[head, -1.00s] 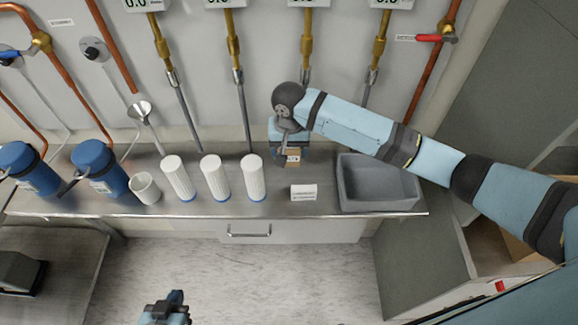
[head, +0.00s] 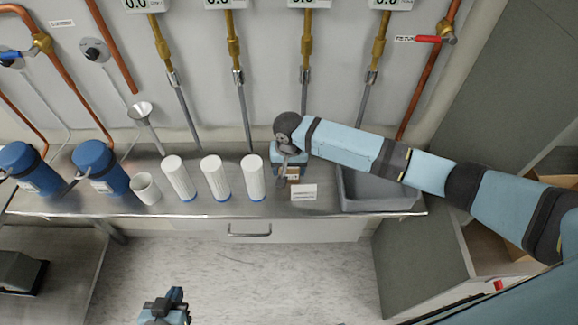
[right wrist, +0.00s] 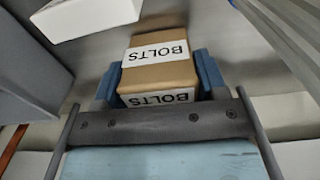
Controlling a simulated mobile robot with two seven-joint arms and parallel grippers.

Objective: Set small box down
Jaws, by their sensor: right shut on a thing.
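The small box (right wrist: 158,72) is brown cardboard with white labels reading BOLTS. In the right wrist view it sits between the two blue fingers of my right gripper (right wrist: 160,82), which is shut on it. In the head view my right gripper (head: 289,163) is low over the steel counter (head: 330,208), and only a small brown part of the box (head: 293,174) shows. I cannot tell whether the box touches the counter. My left gripper (head: 166,308) is at the bottom edge, away from the counter; its fingertips are too unclear to judge.
Several white cylinders (head: 253,178) stand left of my right gripper. A grey bin (head: 375,207) is to the right. A white beaker (head: 145,188) and blue containers (head: 98,168) are further left.

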